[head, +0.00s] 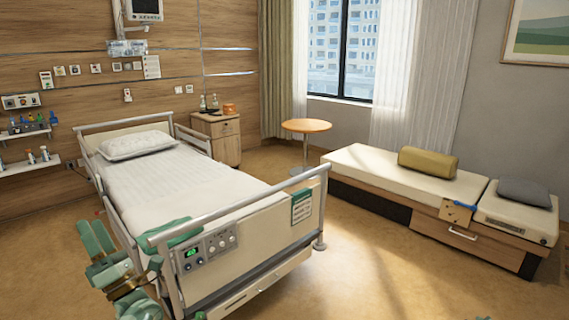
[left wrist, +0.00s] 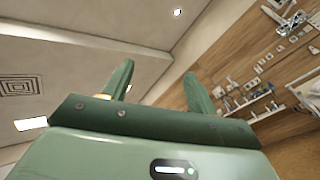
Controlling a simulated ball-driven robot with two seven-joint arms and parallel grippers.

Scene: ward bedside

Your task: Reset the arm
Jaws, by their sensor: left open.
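My left gripper (head: 95,238) is green and shows at the lower left of the head view, beside the near left corner of the bed. In the left wrist view its two green fingers (left wrist: 158,70) stand apart with nothing between them. The fingers tilt up toward the ceiling and the wood-panelled wall. My left arm comes in from the bottom left. A small green sliver at the bottom right edge of the head view may be part of my right arm; no right gripper can be made out.
The hospital bed (head: 195,190), with its footboard (head: 262,245) and rails, stands close to my left arm. A bedside cabinet (head: 226,144), a round table (head: 306,126) and a low couch (head: 378,181) stand farther back. Floor (head: 370,270) between bed and couch is clear.

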